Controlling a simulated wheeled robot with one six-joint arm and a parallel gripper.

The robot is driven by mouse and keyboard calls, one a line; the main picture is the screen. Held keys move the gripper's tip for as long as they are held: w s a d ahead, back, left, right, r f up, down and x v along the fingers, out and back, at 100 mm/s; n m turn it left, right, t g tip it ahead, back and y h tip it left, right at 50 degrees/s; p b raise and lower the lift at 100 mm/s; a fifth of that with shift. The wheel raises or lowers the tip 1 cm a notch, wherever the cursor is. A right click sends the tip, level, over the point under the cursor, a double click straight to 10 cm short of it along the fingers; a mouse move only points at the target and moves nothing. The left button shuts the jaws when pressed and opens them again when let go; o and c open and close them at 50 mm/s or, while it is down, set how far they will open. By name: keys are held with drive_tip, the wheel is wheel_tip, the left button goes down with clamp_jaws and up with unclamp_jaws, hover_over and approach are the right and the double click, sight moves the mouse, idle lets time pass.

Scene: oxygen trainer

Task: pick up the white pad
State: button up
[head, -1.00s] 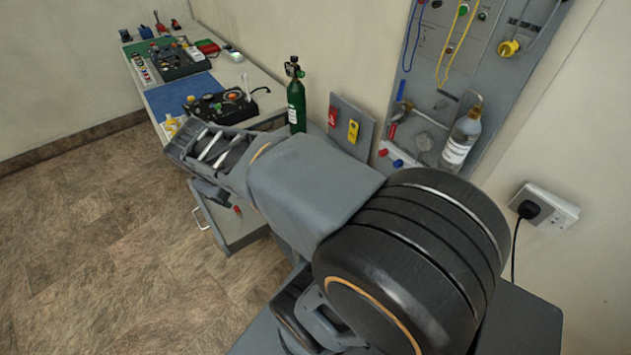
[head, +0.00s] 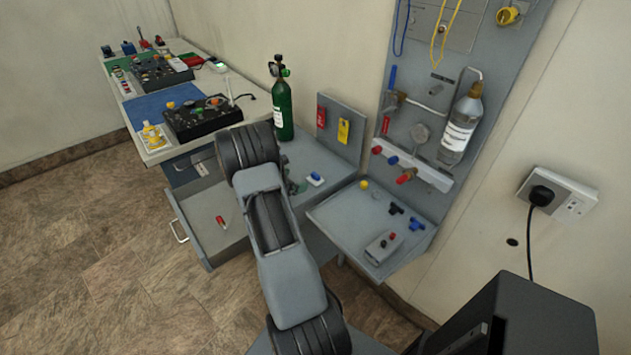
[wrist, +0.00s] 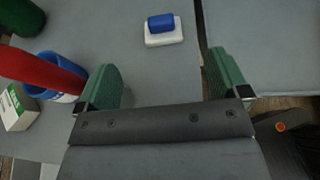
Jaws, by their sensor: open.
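The white pad (head: 315,180) lies on the grey bench top, right of the green oxygen cylinder, with a blue piece on top. In the head view my arm hides most of the gripper.
A red rod-like thing (wrist: 45,72) stands in a blue and white ring by the left finger. The green cylinder (head: 283,105) stands behind my arm. A grey shelf (head: 380,215) with small parts is at the right, past a gap. An open drawer (head: 210,235) is at the left.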

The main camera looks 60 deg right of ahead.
sight(314, 175)
drive_tip(key=p+x, duration=0.2)
drive_tip(key=x, duration=0.9)
drive_tip(key=shift+s+d+f, duration=0.15)
drive_tip(key=shift+d+f, duration=0.05)
drive_tip(key=shift+d, duration=0.05)
drive_tip(key=c, duration=1)
